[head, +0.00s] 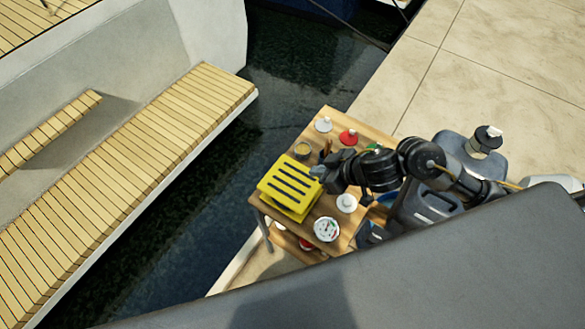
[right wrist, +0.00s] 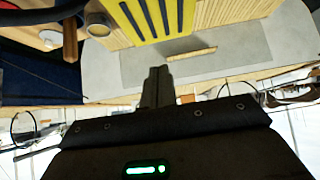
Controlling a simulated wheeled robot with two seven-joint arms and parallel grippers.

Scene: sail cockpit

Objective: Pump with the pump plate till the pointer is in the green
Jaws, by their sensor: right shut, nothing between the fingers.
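The yellow pump plate (head: 290,187) with dark slots sits on the left part of a small wooden table. Its edge also shows at the top of the right wrist view (right wrist: 152,22). A round white gauge (head: 327,229) stands at the table's near side; its pointer is too small to read against the coloured marks. My right gripper (head: 319,172) is at the plate's right edge, shut and empty. In the right wrist view its closed fingers (right wrist: 157,74) point toward the plate, with a small gap in the picture; I cannot tell whether they touch. My left gripper is out of view.
On the table are a red-topped item (head: 348,136), white-topped items (head: 323,125) (head: 346,203) and a round tin (head: 302,149). A grey jerrycan (head: 428,205) stands to the right. Dark water (head: 205,175) lies left of the table, before the boat's slatted bench (head: 120,160).

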